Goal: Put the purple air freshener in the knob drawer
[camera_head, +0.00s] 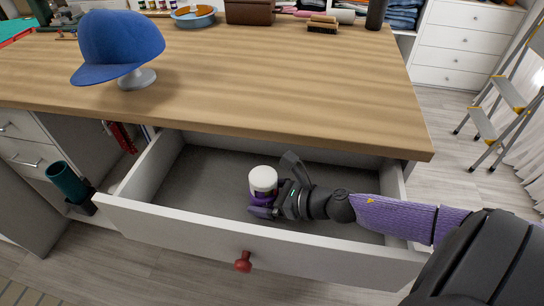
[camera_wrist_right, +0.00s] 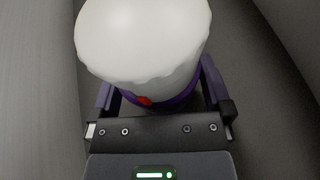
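The purple air freshener (camera_head: 264,182) stands upright inside the open knob drawer, with a white domed top and a purple body. In the right wrist view the air freshener (camera_wrist_right: 145,38) fills the upper middle, its white top hiding most of the body. The knob drawer (camera_head: 180,222) is pulled out under the wooden top and has a red knob (camera_head: 243,262). My right gripper (camera_head: 276,188) reaches in from the right, low in the drawer. Its fingers are spread on either side of the freshener, the far finger visibly apart from it. My left gripper is not in view.
A blue cap (camera_head: 118,45) on a stand sits on the wooden counter (camera_head: 300,85) above the drawer. A teal cylinder (camera_head: 67,182) is at the left. A stepladder (camera_head: 500,95) stands at the right. The drawer floor left of the freshener is clear.

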